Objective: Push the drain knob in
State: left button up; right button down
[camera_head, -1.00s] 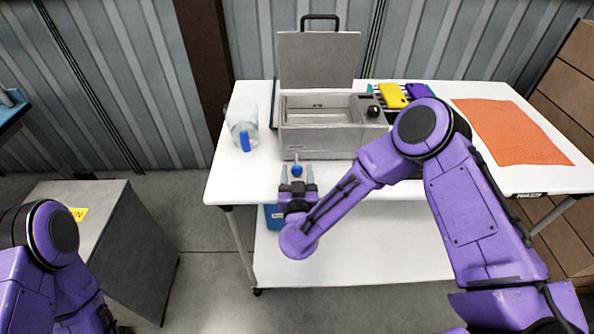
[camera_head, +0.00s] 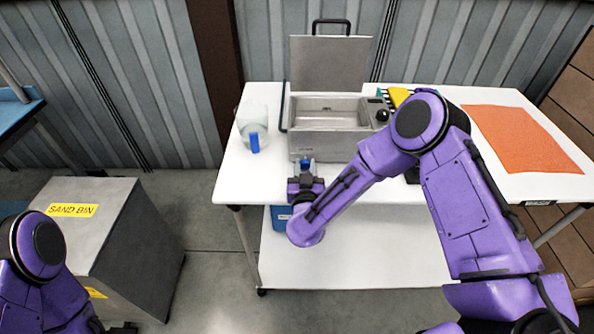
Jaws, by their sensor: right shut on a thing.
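The metal bath (camera_head: 327,146) stands on the white table with its lid raised. Its blue drain knob (camera_head: 306,160) is at the lower left of the front face and is mostly hidden by my gripper. My right gripper (camera_head: 306,164) comes in from the front with its fingers shut on the knob. How far the knob sticks out cannot be told. My left arm shows at the lower left edge, but its gripper is not in view.
A clear jug (camera_head: 253,120) with a blue handle stands left of the bath. An orange mat (camera_head: 523,138) lies at the right. Yellow items (camera_head: 399,96) lie behind my right arm. A grey sand bin (camera_head: 125,225) stands on the floor at left.

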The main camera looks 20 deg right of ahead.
jog(key=c, duration=1)
grip_release()
jog(key=shift+w+d+r, duration=0.1)
jog(key=shift+r, duration=0.05)
jog(key=shift+c, duration=0.2)
jog(key=shift+o, duration=1.3)
jog(key=shift+w, duration=0.1)
jog(key=b+v, duration=0.2)
jog(key=v, duration=0.8)
jog(key=shift+s+b, duration=0.3)
jog(key=shift+b, duration=0.05)
jog(key=shift+f, duration=0.2)
